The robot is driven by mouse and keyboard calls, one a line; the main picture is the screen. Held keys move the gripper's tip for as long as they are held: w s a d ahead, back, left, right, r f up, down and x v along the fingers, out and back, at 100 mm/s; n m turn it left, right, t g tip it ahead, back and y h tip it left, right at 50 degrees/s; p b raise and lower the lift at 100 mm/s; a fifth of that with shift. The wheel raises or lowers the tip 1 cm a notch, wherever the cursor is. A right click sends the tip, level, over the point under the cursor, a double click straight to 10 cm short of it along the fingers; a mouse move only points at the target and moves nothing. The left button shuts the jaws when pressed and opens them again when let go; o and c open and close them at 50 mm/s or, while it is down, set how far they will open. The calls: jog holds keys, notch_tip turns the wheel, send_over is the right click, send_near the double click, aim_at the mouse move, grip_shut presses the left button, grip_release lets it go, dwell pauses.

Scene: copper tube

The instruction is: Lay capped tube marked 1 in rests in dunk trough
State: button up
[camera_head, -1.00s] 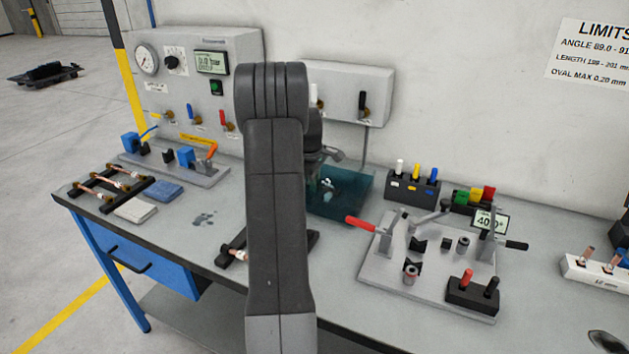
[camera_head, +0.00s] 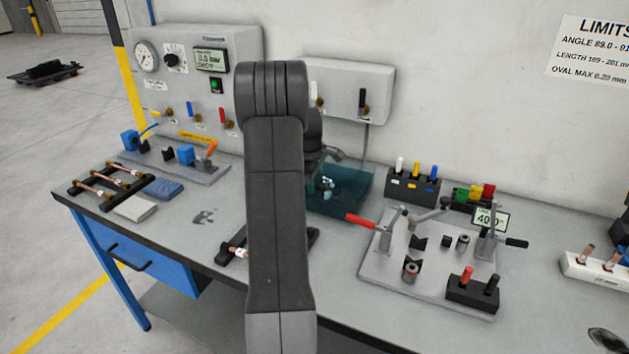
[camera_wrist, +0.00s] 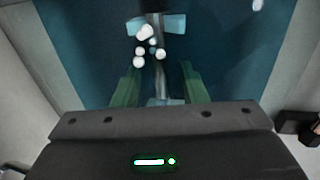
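The dunk trough (camera_head: 352,204) is a teal, see-through tank behind my arm in the head view. In the wrist view its liquid (camera_wrist: 88,45) lies under my gripper, with pale blue rests (camera_wrist: 175,23) in it. A dim greyish tube shape (camera_wrist: 158,82) runs between the rests; its mark and caps cannot be read. White bubbles (camera_wrist: 140,55) cluster over its far part. My gripper (camera_wrist: 160,88) has its two green-tinted fingers spread apart on either side of the tube, apparently in the liquid.
A rack (camera_head: 146,181) with several copper tubes stands at the left, near folded cloths (camera_head: 136,208). Another tube end (camera_head: 236,251) shows left of my arm. A clamp fixture plate (camera_head: 390,272) stands right of the trough. The pressure panel (camera_head: 235,45) stands behind.

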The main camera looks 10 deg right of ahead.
notch_tip(320, 180, up, 14)
jog(key=s+a, duration=0.1)
jog(key=s, duration=0.1)
jog(key=shift+a+f+b, duration=0.2)
jog(key=shift+a+b, duration=0.1)
jog(key=shift+b, duration=0.1)
jog(key=shift+s+f, duration=0.1)
jog(key=f, duration=0.4)
jog(key=w+d+f, duration=0.1)
jog(key=f, duration=0.4)
jog(key=w+f, duration=0.1)
jog(key=f, duration=0.3)
jog(key=shift+w+d+f+p, duration=0.1)
jog(key=shift+d+f+p, duration=0.05)
jog(key=shift+d+p, duration=0.2)
jog(key=shift+a, duration=0.1)
